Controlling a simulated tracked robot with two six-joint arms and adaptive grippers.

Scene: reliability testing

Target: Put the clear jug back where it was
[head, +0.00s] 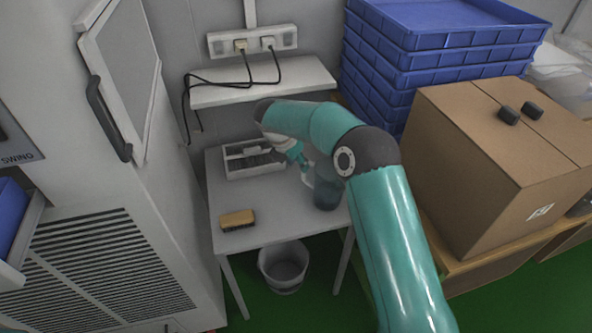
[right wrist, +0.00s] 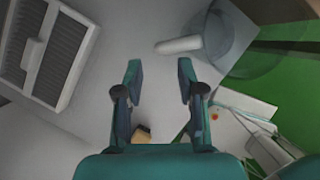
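The clear jug (head: 328,188) stands on the small grey table (head: 283,207) near its right edge, partly hidden behind my right arm. In the right wrist view the see-through jug (right wrist: 232,45) is at the upper right, with its pale handle (right wrist: 178,45) pointing left. My right gripper (head: 304,168) is just left of the jug in the head view. In the right wrist view my right gripper (right wrist: 159,70) has its fingers apart with nothing between them; the handle lies just beyond the fingertips. My left gripper is not in view.
A divided grey tray (head: 232,169) sits at the table's back left. A yellow-and-black sponge or brush (head: 237,219) lies at its front left. A bin (head: 284,267) stands below. A cabinet (head: 165,200) is left; a cardboard box (head: 475,170) and blue crates (head: 425,60) are right.

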